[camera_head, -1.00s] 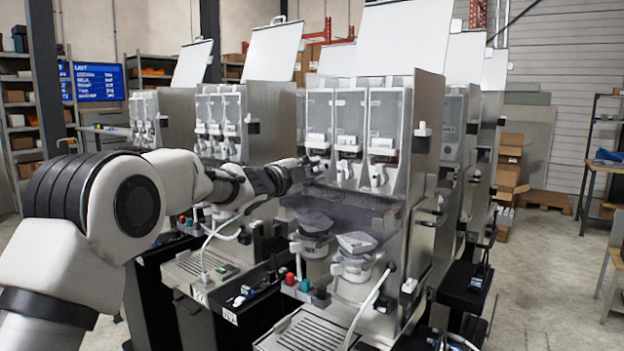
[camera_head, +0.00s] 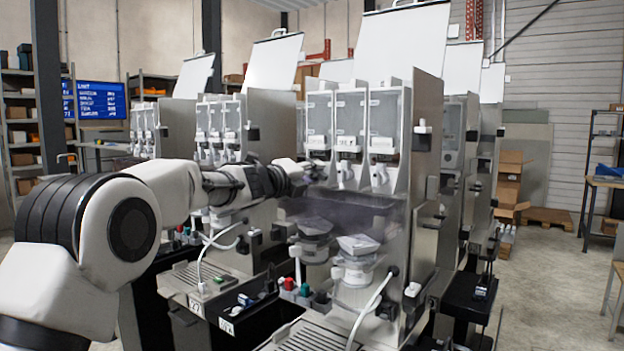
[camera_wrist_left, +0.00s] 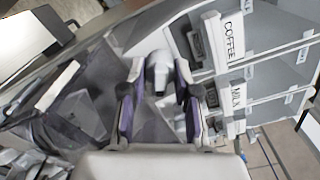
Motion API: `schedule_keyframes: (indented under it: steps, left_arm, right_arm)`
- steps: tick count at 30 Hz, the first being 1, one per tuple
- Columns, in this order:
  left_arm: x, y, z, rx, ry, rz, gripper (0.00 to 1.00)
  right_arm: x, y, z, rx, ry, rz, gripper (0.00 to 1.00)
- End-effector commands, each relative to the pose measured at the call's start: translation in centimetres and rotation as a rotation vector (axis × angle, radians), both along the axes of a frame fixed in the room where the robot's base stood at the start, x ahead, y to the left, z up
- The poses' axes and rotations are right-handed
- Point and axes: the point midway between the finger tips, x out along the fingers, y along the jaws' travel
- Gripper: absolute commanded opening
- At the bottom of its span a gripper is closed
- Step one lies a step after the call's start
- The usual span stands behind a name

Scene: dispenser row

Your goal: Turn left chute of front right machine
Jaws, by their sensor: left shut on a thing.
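The front right machine (camera_head: 425,190) has three clear canisters side by side, with white chutes below them. My left gripper (camera_head: 315,172) is at the left chute in the head view and mostly hides it. In the left wrist view my two fingers (camera_wrist_left: 158,85) stand on either side of the white left chute (camera_wrist_left: 158,72), shut on it. How far the chute is turned is hard to tell. The middle chute (camera_head: 346,172) and the right chute (camera_head: 379,177) hang free to the right. My right gripper is in no view.
White mixing bowls (camera_head: 355,258) sit below the chutes behind a smoky clear panel (camera_head: 345,212). Similar machines (camera_head: 222,130) stand to the left and behind. A dark box with small items (camera_head: 250,305) juts out low in front. Open floor (camera_head: 550,290) lies at right.

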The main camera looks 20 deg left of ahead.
Motion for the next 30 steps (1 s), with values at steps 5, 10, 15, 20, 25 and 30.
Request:
schedule_keyframes:
  steps: [5,10,15,20,25,30]
  left_arm:
    - [0.03,-0.05,-0.34,0.043,-0.011,-0.001,0.00]
    - [0.04,-0.06,-0.34,0.055,-0.015,-0.001,0.00]
    - [0.04,-0.06,-0.34,0.056,-0.015,-0.001,0.00]
    - [0.05,-0.06,-0.37,0.055,-0.014,-0.002,0.38]
    - [0.04,-0.04,-0.26,0.055,-0.016,0.000,0.38]
    - [-0.26,0.12,-0.16,0.054,-0.017,-0.001,0.38]
  right_arm:
    - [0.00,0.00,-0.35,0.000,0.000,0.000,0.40]
    - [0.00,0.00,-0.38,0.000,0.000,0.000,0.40]
    - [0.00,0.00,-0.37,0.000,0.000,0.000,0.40]
    - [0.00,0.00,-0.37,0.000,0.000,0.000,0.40]
    - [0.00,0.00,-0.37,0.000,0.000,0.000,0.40]
    - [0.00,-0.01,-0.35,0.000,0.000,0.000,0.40]
